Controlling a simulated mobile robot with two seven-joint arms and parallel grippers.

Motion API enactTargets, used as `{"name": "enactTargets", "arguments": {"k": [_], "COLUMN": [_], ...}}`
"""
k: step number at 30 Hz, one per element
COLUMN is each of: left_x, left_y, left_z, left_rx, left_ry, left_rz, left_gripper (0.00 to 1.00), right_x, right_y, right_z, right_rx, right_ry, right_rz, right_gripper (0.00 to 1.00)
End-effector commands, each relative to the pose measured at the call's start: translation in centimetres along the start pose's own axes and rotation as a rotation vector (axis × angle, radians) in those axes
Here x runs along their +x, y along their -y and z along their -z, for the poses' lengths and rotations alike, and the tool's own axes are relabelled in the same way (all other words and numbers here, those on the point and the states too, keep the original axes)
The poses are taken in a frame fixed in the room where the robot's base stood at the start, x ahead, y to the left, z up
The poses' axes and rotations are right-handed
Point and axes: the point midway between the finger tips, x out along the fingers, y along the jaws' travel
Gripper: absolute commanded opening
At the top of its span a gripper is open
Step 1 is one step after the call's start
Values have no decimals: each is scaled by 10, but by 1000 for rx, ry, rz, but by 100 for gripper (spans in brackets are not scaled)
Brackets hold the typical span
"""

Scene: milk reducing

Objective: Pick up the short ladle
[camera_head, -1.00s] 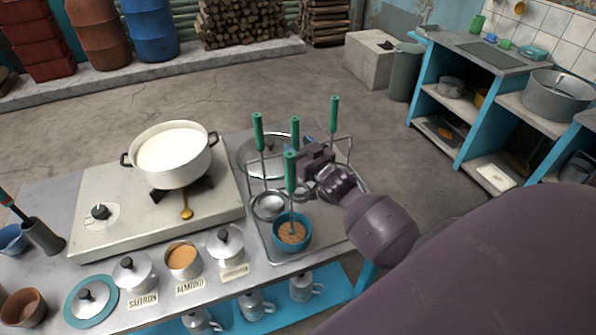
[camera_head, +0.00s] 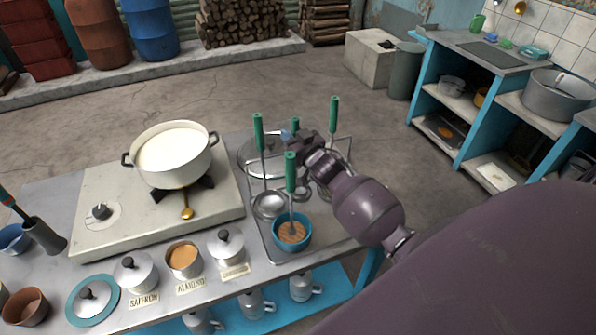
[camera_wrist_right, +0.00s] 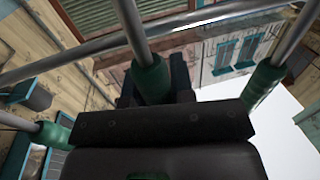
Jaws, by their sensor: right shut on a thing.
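Several green-handled utensils hang or stand in a wire rack on the metal tray (camera_head: 262,232). My right gripper (camera_head: 297,136) is at the rear handle, the short ladle (camera_head: 295,123), whose top shows lower than the handles on either side. In the right wrist view a green grip with a metal rod, the short ladle (camera_wrist_right: 150,80), sits between the dark fingers, which are shut on it. The ladle's lower part is hidden or hard to separate from the rack and other ladles. My left gripper is out of view.
A ladle (camera_head: 258,132) stands left of the gripper, another (camera_head: 334,113) right. A front utensil (camera_head: 290,172) stands in a blue bowl (camera_head: 277,233). The milk pot (camera_head: 152,182) is on the stove at left. Rack bars (camera_wrist_right: 85,50) lie close to the gripper.

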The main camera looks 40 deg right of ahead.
Motion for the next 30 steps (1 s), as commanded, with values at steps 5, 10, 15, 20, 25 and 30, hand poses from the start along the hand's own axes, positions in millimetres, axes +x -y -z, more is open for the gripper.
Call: {"name": "enactTargets", "arguments": {"k": [5, 10, 15, 20, 25, 30], "left_x": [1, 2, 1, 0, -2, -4], "left_y": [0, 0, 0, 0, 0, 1], "left_z": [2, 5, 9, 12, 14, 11], "left_rx": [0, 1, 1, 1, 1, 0], "left_ry": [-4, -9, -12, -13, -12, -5], "left_rz": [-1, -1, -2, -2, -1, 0], "left_gripper": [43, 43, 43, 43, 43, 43], "right_x": [0, 0, 0, 0, 0, 0], "right_y": [0, 0, 0, 0, 1, 1], "right_z": [0, 5, 27, 64, 109, 149], "right_rx": [0, 0, -3, -4, -2, -3], "right_ry": [0, -1, -5, -5, -6, -5], "right_rz": [0, 0, 1, 2, 2, 2], "right_gripper": [0, 0, 0, 0, 0, 0]}}
